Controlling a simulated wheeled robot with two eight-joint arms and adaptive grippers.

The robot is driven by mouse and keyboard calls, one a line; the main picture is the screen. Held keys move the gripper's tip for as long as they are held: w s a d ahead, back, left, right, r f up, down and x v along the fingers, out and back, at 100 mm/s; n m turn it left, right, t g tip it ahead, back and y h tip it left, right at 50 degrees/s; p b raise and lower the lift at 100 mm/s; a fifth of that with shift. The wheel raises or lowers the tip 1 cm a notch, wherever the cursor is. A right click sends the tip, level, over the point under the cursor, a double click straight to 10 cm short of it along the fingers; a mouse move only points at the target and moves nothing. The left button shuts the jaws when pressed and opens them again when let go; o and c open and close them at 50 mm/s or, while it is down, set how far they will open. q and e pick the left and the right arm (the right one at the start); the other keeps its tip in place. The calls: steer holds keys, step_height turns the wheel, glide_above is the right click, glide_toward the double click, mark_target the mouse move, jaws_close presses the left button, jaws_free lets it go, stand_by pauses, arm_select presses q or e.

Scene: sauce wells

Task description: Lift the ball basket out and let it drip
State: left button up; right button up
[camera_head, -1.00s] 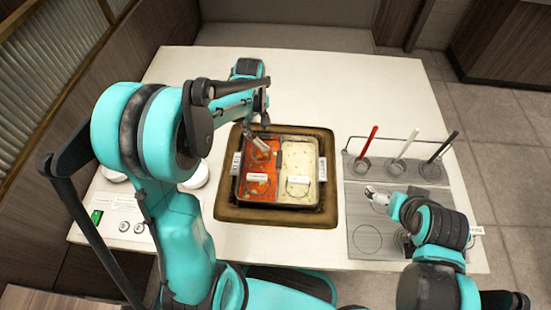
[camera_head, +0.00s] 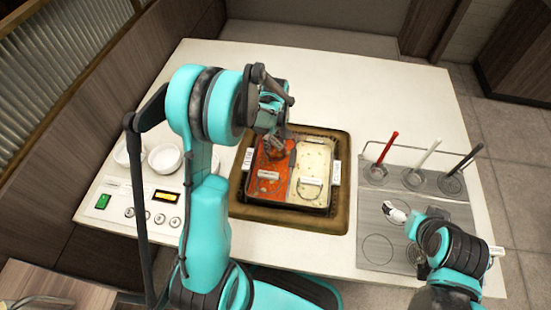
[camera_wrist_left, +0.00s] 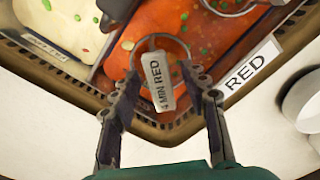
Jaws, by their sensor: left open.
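The pot has a red half (camera_head: 274,185) on the left and a pale half (camera_head: 313,160) on the right. In the left wrist view, a wire ring with a tag reading "4 MIN RED" (camera_wrist_left: 158,80) stands in the red broth; its body below is hidden. Another ring (camera_wrist_left: 232,6) is cut off at the top. I cannot tell which is the ball basket. My left gripper (camera_wrist_left: 162,85) is open, its fingers on either side of the tag, apart from it. In the head view, the left gripper (camera_head: 282,140) is over the far red half. My right gripper (camera_head: 397,211) is over the grey mat.
White bowls (camera_head: 165,158) and a control panel (camera_head: 145,204) are left of the pot. Red, white and black handled tools (camera_head: 385,148) stand in a rack at the right, by the grey mat (camera_head: 376,238). The table behind the pot (camera_head: 350,90) is clear.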

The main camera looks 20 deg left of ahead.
arm_select(q)
steer(key=shift+r, duration=0.1)
steer(key=shift+c, duration=0.6)
jaws_close()
